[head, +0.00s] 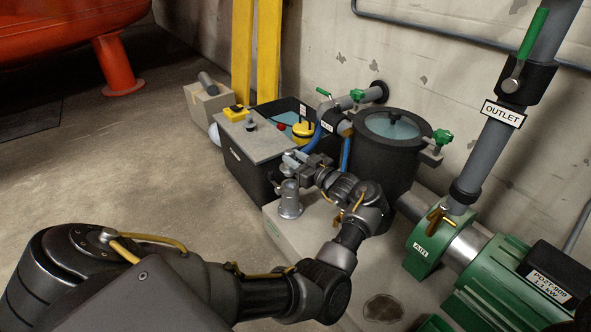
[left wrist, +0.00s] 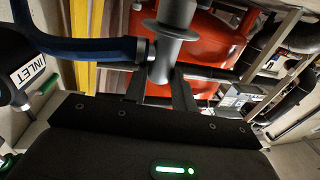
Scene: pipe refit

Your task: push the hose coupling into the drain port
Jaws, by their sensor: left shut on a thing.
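My left gripper (head: 297,162) is shut on the grey hose coupling (left wrist: 165,58), whose body shows between the fingers in the left wrist view. A dark blue hose (left wrist: 85,45) joins the coupling from the side. In the head view the hose (head: 310,140) runs up behind the gripper, and the gripper hides most of the coupling. A short upright grey fitting with a flanged foot, which looks like the drain port (head: 289,204), stands on the pale plinth just below the gripper. I cannot tell whether coupling and port touch. My right gripper is not in view.
A black box with a grey lid (head: 251,139) stands behind left of the gripper. A black round tank (head: 384,163) stands behind right. The green pump (head: 490,285) is at the lower right. The floor on the left is clear.

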